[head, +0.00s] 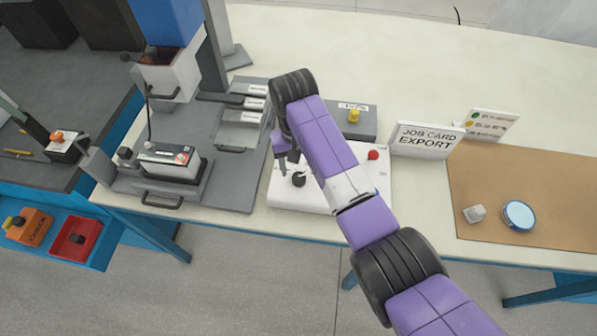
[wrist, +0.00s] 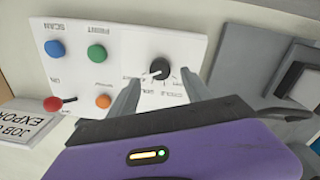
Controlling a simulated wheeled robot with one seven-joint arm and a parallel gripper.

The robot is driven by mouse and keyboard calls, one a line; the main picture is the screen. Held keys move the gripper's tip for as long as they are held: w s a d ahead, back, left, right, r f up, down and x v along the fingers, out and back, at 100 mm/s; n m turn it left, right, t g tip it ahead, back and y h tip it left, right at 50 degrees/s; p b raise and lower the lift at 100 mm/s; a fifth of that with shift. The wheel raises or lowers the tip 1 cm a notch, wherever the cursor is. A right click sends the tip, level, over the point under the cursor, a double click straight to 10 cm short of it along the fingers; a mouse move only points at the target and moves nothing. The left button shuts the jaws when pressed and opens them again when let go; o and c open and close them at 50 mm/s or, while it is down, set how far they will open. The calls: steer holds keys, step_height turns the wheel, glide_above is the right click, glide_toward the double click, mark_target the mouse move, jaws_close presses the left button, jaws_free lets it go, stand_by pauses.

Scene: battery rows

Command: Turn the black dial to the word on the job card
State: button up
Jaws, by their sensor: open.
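The black dial (head: 299,180) is on the white control panel (head: 283,196) in the head view. In the wrist view the dial (wrist: 159,68) is a round black knob with a light mark. Small words stand around it, upside down and too small to read surely, so I cannot tell which word it points at. The job card (head: 428,140) reads "JOB CARD EXPORT"; part of it shows in the wrist view (wrist: 22,130). My gripper (wrist: 161,77) is open, with one finger on each side of the dial in that view. I cannot tell whether either finger touches it.
A grey box with a yellow knob (head: 353,117) stands behind. A battery fixture (head: 170,163) is left.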

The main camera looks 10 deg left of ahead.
steer(key=shift+r, duration=1.3)
